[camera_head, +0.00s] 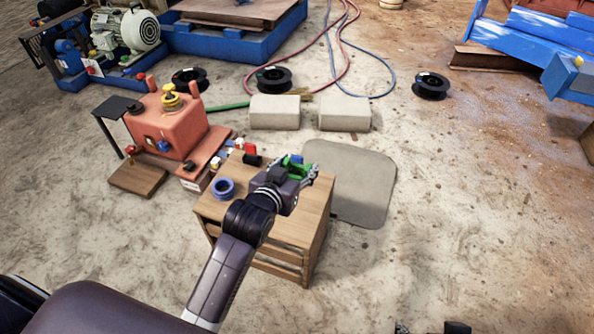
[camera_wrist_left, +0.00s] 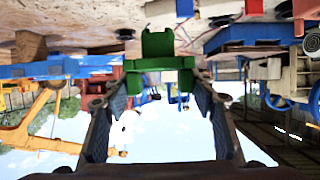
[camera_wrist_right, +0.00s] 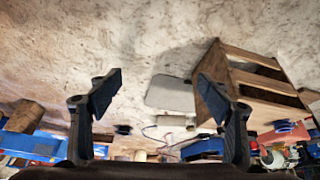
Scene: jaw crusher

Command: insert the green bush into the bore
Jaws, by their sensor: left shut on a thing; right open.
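The green bush (camera_head: 295,164) is between the fingers of my left gripper (camera_head: 302,172), above the wooden stand. In the left wrist view the bush (camera_wrist_left: 160,63) shows as a green piece with a wide lower part and a narrower top, held by both fingers. My right gripper (camera_wrist_right: 160,92) is open and empty in the right wrist view; dark parts of it show at the bottom edge of the head view. I cannot make out the bore in any view.
The wooden stand (camera_head: 308,230) carries a blue ring (camera_head: 223,187) and a red and black piece (camera_head: 251,151). A red-orange housing (camera_head: 172,128) stands to its left. A grey mat (camera_head: 363,183) lies to its right.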

